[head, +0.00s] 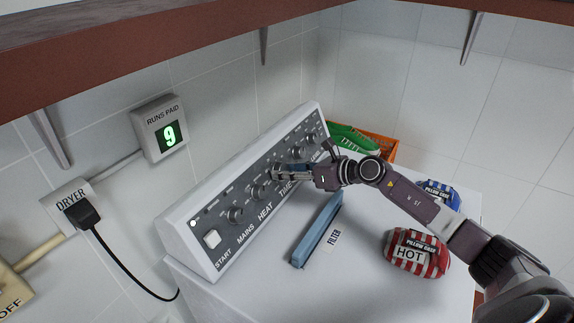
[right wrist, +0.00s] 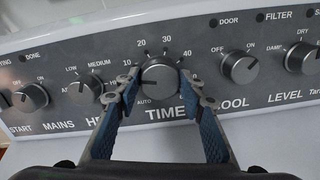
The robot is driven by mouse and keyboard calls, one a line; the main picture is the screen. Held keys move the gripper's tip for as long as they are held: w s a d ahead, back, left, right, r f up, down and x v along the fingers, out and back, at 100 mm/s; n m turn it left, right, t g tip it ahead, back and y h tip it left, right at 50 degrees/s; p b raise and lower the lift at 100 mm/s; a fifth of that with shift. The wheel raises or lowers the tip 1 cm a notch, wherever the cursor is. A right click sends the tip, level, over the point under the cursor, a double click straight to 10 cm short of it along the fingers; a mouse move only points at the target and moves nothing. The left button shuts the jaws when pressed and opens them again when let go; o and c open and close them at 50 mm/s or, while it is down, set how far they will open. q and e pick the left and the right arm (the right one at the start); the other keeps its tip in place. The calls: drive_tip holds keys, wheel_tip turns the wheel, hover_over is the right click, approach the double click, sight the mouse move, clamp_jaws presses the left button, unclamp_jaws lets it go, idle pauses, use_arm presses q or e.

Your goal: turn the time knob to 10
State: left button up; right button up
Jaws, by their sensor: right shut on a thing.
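The time knob (right wrist: 160,75) is a round grey dial on the dryer's dark panel, above the word TIME in the right wrist view. Its scale runs from AUTO at lower left through 10, 20, 30 and 40. The mark on its face seems to point left, near AUTO and 10; I cannot tell exactly where. My right gripper (head: 276,173) reaches the panel from the right in the head view and hides most of this knob there. In the right wrist view its two blue-padded fingers are shut on the knob, one at each side. My left gripper is not in view.
Heat (right wrist: 84,90) and cool (right wrist: 240,67) knobs flank the time knob closely. On the white dryer top lie a blue bar (head: 317,230), a FILTER label (head: 331,240) and a red striped HOT pack (head: 416,254). An orange crate (head: 381,146) stands behind. A brown shelf (head: 150,50) hangs above.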

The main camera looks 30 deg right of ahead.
drive_tip(key=shift+m+p, duration=1.55)
drive_tip(key=shift+m, duration=0.15)
drive_tip(key=o, duration=1.2)
drive_tip(key=shift+c, duration=0.2)
drive_tip(key=v, duration=1.2)
drive_tip(key=shift+a, duration=0.1)
drive_tip(key=shift+s, duration=0.15)
